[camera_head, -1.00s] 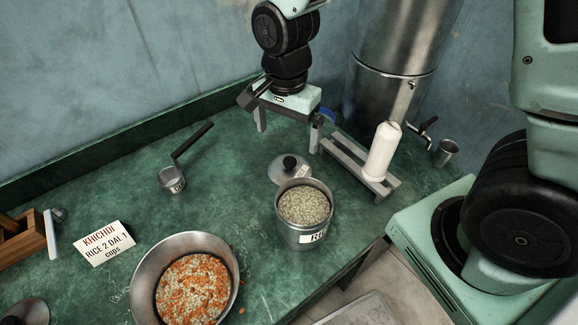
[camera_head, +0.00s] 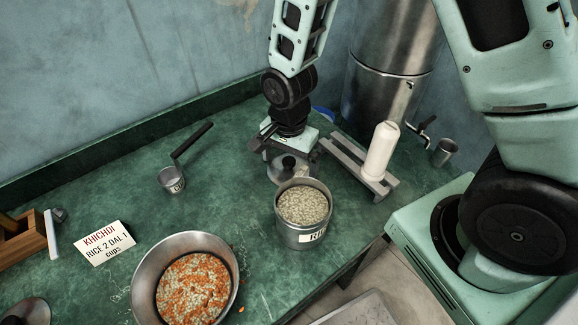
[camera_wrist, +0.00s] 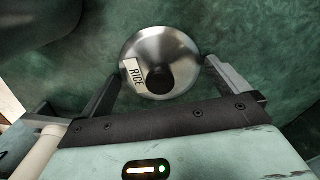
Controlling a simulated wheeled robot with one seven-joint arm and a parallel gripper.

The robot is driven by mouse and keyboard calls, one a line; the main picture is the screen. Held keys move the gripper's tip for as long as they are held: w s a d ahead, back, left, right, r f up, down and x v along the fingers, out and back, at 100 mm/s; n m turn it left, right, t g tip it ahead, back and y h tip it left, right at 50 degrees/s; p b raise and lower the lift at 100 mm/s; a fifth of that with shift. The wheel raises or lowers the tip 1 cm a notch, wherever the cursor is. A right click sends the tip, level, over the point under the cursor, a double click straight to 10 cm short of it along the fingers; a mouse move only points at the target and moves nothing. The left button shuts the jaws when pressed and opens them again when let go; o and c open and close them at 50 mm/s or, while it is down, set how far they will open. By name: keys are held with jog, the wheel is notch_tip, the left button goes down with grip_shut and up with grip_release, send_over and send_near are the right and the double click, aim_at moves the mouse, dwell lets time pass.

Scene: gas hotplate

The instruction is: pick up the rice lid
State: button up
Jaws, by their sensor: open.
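The rice lid (camera_head: 277,174) is a round metal lid with a black knob, lying on the green counter just behind the rice pot. In the wrist view the lid (camera_wrist: 178,50) carries a white RICE label, and its knob (camera_wrist: 160,78) sits between my fingers. My gripper (camera_wrist: 163,82) is open, one finger on each side of the knob; I cannot tell if either finger touches the lid. In the head view my gripper (camera_head: 287,160) is low over the lid and hides part of it. The rice pot (camera_head: 301,238) stands open and full of grain in front.
A grey stand with a white cylinder (camera_head: 381,150) is close to the right of my gripper. A metal dispenser (camera_head: 388,85) stands behind. A measuring cup (camera_head: 172,180), a KHICHDI card (camera_head: 104,243) and a bowl of orange-and-pale grain (camera_head: 150,265) are left. The counter between cup and pot is clear.

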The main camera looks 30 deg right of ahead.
jog(key=c, duration=1)
jog(key=shift+c, duration=0.2)
